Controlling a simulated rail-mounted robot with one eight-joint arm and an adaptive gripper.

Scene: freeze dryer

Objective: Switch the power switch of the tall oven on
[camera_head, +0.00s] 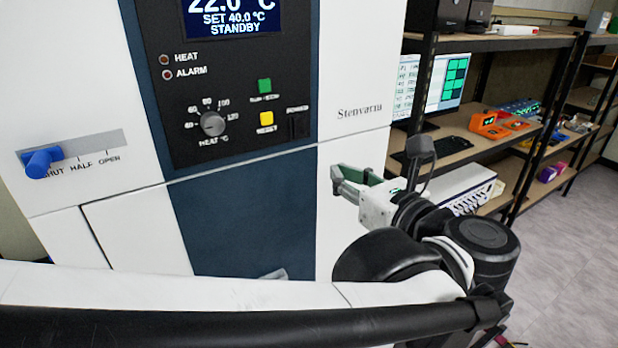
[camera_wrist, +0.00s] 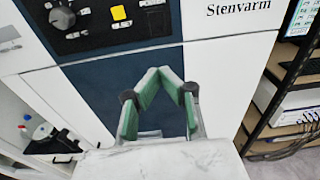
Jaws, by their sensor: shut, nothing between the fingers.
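The tall oven (camera_head: 354,62) is white with a dark blue band, and its black control panel is at the upper left in the head view. The black power switch (camera_head: 298,126) is at the panel's lower right, under a small label; it also shows at the top of the wrist view (camera_wrist: 154,19). Its on or off position is too small to tell. The display (camera_head: 232,17) reads STANDBY. My gripper (camera_head: 337,180) is shut and empty, with green pads. It is below and to the right of the switch, apart from it. In the wrist view its fingertips (camera_wrist: 172,76) meet below the panel.
A yellow button (camera_head: 266,119), a green button (camera_head: 264,86) and a heat knob (camera_head: 212,124) sit left of the switch. A blue lever (camera_head: 42,160) is at far left. A shelf (camera_head: 446,152) with a monitor and devices stands right of the oven.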

